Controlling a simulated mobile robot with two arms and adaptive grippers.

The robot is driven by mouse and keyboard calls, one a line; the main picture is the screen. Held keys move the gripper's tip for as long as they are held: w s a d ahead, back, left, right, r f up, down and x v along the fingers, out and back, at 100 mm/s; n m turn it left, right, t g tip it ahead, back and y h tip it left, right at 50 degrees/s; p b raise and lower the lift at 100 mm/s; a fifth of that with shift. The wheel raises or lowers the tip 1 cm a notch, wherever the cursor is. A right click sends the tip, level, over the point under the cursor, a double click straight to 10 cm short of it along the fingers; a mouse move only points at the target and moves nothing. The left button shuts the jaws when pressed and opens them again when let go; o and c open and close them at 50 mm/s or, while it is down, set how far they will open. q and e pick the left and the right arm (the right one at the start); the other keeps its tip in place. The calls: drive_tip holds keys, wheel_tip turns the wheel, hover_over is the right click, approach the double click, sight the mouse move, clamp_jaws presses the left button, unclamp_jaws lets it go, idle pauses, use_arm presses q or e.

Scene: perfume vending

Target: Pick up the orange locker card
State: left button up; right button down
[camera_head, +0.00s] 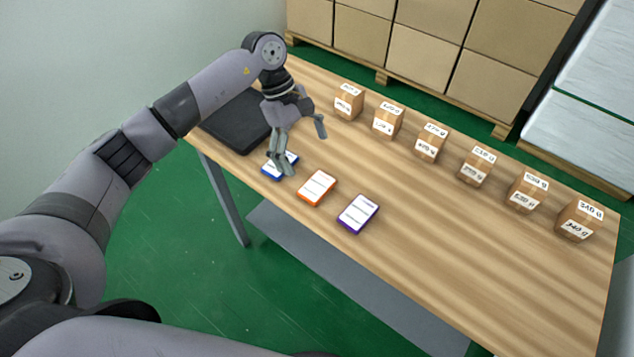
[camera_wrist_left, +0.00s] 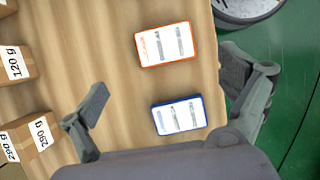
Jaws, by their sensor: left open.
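The orange locker card (camera_head: 317,187) lies flat on the wooden table, between a blue card (camera_head: 279,165) and a purple card (camera_head: 358,213). In the left wrist view the orange card (camera_wrist_left: 165,45) lies above the blue card (camera_wrist_left: 179,115), beyond the fingertips. My left gripper (camera_head: 301,150) is open and empty. It is above the table by the blue card, hiding part of that card in the head view, and apart from the orange card. In the wrist view its two fingers (camera_wrist_left: 170,100) are spread wide, one on each side. My right gripper is not in view.
Several small boxes with weight labels (camera_head: 432,142) stand in a row along the table's far side. A dark flat pad (camera_head: 237,122) lies at the table's left end. Larger cartons (camera_head: 421,57) are stacked behind. The table (camera_head: 430,255) is bare right of the purple card.

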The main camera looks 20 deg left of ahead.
sight(316, 185)
use_arm(q)
drive_tip(key=x, duration=0.2)
drive_tip(key=shift+s+d+f, duration=0.1)
drive_tip(key=shift+f, duration=0.15)
drive_tip(key=p+x, duration=0.1)
drive_tip(key=x, duration=0.1)
drive_tip(key=p+x, duration=0.1)
drive_tip(key=x, duration=0.1)
drive_tip(key=shift+s, duration=0.4)
drive_tip(key=shift+d+f, duration=0.1)
drive_tip(key=shift+f, duration=0.45)
drive_tip(key=c, duration=1.2)
